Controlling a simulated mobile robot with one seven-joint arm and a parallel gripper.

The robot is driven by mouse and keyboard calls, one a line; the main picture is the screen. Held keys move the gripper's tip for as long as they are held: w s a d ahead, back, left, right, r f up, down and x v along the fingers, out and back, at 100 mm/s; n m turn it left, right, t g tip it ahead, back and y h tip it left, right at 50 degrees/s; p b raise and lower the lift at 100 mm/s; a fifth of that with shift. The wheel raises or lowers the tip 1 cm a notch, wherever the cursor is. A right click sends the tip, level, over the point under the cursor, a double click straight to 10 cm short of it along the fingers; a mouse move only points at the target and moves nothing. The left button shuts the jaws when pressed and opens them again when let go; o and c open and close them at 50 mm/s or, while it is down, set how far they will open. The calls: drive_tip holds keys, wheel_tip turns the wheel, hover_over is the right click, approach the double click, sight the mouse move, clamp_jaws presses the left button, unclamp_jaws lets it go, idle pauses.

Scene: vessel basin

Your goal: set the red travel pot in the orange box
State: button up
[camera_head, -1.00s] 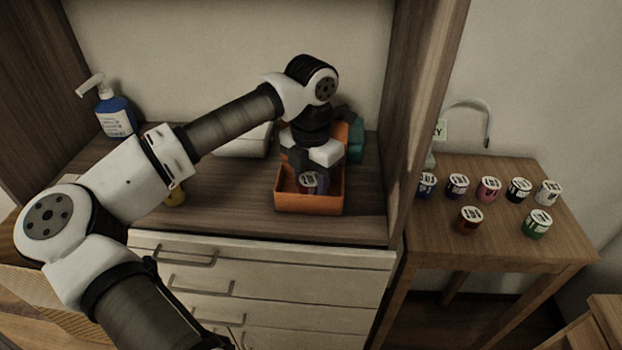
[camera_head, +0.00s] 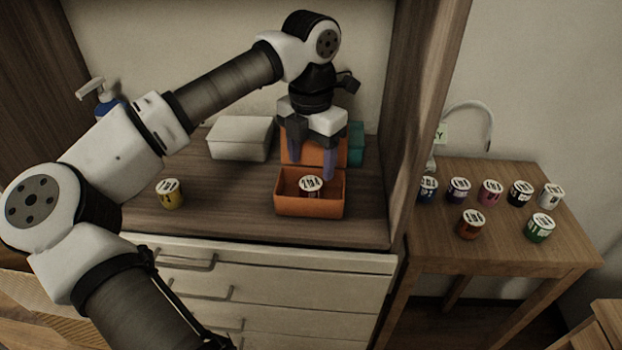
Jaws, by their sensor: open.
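The orange box (camera_head: 309,208) stands on the wooden counter with its lid (camera_head: 312,152) raised at the back. A small pot (camera_head: 311,187) with a white printed lid sits upright inside the box; its side looks reddish but is mostly hidden by the box's front wall. My gripper (camera_head: 312,168) is open and empty above the back of the box, its two fingers pointing down, clear of the pot and in front of the raised lid.
A yellow pot (camera_head: 169,194), a white box (camera_head: 240,138) and a blue pump bottle (camera_head: 108,105) stand left on the counter. A teal object (camera_head: 356,143) is behind the orange box. The right table (camera_head: 500,240) holds several pots. A cabinet wall (camera_head: 425,110) stands between.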

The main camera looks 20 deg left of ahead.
sight(311, 182)
drive_tip(key=shift+r, duration=2.75)
